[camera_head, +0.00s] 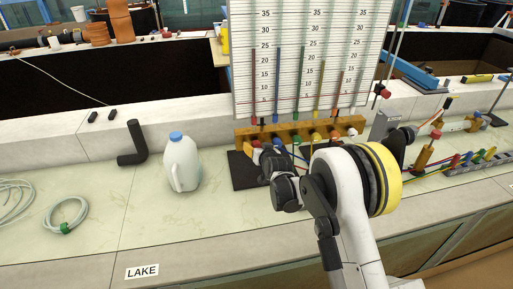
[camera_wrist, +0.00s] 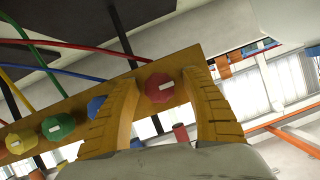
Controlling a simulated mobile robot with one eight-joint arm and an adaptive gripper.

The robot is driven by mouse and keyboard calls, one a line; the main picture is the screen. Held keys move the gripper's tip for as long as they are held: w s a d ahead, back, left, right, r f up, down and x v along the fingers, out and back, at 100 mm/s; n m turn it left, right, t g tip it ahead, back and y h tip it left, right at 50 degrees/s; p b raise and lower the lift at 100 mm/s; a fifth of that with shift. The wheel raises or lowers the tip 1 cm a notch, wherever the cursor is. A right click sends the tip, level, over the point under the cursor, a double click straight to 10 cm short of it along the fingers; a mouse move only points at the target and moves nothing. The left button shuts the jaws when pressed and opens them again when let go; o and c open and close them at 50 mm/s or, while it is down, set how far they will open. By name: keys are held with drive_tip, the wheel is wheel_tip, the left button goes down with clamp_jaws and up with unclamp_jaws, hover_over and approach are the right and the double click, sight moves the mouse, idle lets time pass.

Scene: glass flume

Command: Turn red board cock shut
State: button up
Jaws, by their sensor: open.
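The red board cock (camera_wrist: 160,88) is an octagonal red knob with a small white bar, at the end of a wooden rail (camera_wrist: 188,66) in the wrist view. The bar lies slightly tilted from level in that picture. My gripper (camera_wrist: 161,80) is open, with one yellow ridged finger on each side of the red knob; I cannot tell whether either touches it. In the head view my gripper (camera_head: 262,152) is at the left end of the rail (camera_head: 305,130), below the scaled white board (camera_head: 300,65), and largely hides the red cock.
A blue knob (camera_wrist: 97,105) is beside the left finger and partly hidden by it. Green (camera_wrist: 58,126) and yellow (camera_wrist: 21,142) knobs follow along the rail. A jug (camera_head: 181,163) and a black elbow pipe (camera_head: 133,145) stand left of my gripper. Coloured tubes run near the rail.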

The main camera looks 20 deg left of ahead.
drive_tip(key=c, duration=1.2)
drive_tip(key=m+y+b, duration=0.1)
drive_tip(key=m+b, duration=0.1)
drive_tip(key=shift+f+m+g+y+b, duration=0.15)
drive_tip(key=shift+m+g+y+b, duration=0.15)
drive_tip(key=shift+b, duration=0.1)
drive_tip(key=m+y+b, duration=0.2)
drive_tip(key=m+b, duration=0.1)
drive_tip(key=m, duration=0.1)
drive_tip(key=shift+g+y+b, duration=0.3)
drive_tip(key=m+y+b, duration=0.1)
drive_tip(key=m+b, duration=0.1)
drive_tip(key=m, duration=0.1)
drive_tip(key=shift+m+y+b, duration=0.3)
drive_tip(key=shift+y+b, duration=0.1)
drive_tip(key=shift+r+m+t+y+b, duration=0.1)
drive_tip(key=shift+m+t+y+b, duration=0.2)
drive_tip(key=shift+m+b, duration=0.5)
drive_tip(key=shift+r+m+t+y+b, duration=0.1)
drive_tip(key=shift+m+t+y+b, duration=0.2)
drive_tip(key=shift+m, duration=0.9)
